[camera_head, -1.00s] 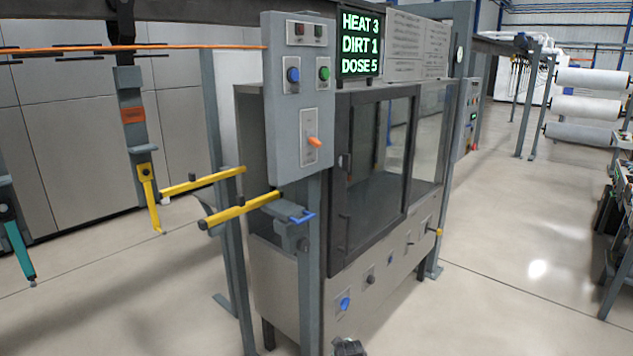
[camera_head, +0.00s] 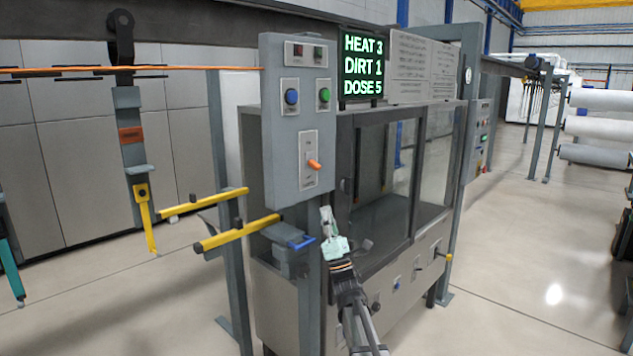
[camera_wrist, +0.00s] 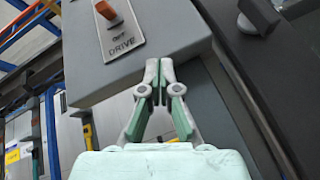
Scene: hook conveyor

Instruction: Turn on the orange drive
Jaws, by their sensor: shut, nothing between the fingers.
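The orange drive switch (camera_head: 314,164) is a small orange lever on a pale plate, low on the grey control box (camera_head: 290,200). In the wrist view the orange lever (camera_wrist: 108,10) shows at the top left, with the word DRIVE on its plate. My gripper (camera_head: 326,210) is below and slightly right of the switch, pointing up, in front of the machine. In the wrist view its fingertips (camera_wrist: 159,64) are together and empty, below and right of the switch plate and apart from the lever.
Above the switch are a blue button (camera_head: 291,96) and a green button (camera_head: 324,95). A blue handle (camera_head: 301,242) on a grey bracket is left of my gripper. Yellow bars (camera_head: 238,233) stick out to the left. A glass-doored cabinet (camera_head: 385,180) stands behind my gripper.

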